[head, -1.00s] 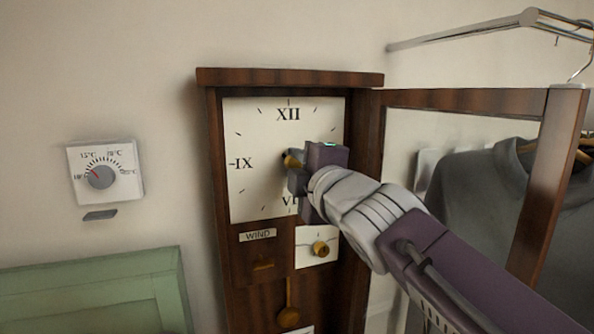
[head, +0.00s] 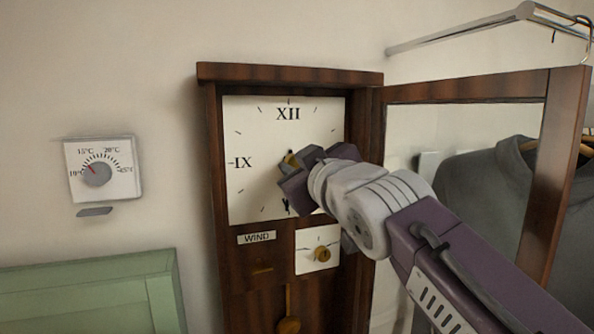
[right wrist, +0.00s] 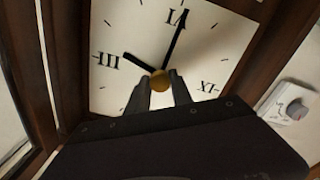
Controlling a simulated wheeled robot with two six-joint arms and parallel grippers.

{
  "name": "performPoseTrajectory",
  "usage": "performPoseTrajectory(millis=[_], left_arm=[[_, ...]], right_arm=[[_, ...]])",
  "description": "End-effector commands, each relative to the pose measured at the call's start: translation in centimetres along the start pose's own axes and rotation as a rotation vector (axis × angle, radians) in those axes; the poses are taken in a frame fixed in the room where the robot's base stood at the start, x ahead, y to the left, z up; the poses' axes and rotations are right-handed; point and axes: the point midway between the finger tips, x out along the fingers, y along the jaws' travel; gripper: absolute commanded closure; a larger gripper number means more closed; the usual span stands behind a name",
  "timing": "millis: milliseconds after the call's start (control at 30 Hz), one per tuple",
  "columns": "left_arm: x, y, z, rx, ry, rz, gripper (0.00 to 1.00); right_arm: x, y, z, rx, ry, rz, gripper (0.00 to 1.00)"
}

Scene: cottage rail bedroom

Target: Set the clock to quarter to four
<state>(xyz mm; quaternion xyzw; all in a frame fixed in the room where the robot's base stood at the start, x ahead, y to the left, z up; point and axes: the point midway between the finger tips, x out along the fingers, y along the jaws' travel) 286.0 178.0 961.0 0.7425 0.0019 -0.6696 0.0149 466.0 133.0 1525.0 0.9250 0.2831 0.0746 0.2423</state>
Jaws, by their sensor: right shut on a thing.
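The tall wooden clock has a square cream face (head: 250,125) with Roman numerals and its glazed door (head: 552,170) swung open to the right. My right gripper (head: 287,168) is at the middle of the face, tilted, its fingers shut on the brass centre knob (right wrist: 160,80). In the right wrist view the face appears roughly upside down. There the long hand (right wrist: 173,42) points close to VI, and the short hand (right wrist: 138,62) points a little past III towards VI. My gripper hides the hands' middle in the head view. My left gripper is not in view.
Below the face are a WIND label (head: 257,237) and a small cream dial with a brass knob (head: 321,254). A pendulum (head: 288,325) hangs lower. A thermostat (head: 103,170) is on the left wall, above a green panel (head: 85,300). A grey garment (head: 490,190) hangs behind the open door.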

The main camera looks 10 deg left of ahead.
Motion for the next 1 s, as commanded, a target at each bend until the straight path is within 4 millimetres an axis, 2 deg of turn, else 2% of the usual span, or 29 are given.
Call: performPoseTrajectory(millis=[1000], left_arm=[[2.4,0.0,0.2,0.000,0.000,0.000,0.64]], right_arm=[[0.1,-0.3,0.3,0.961,-0.008,0.000,1.00]])
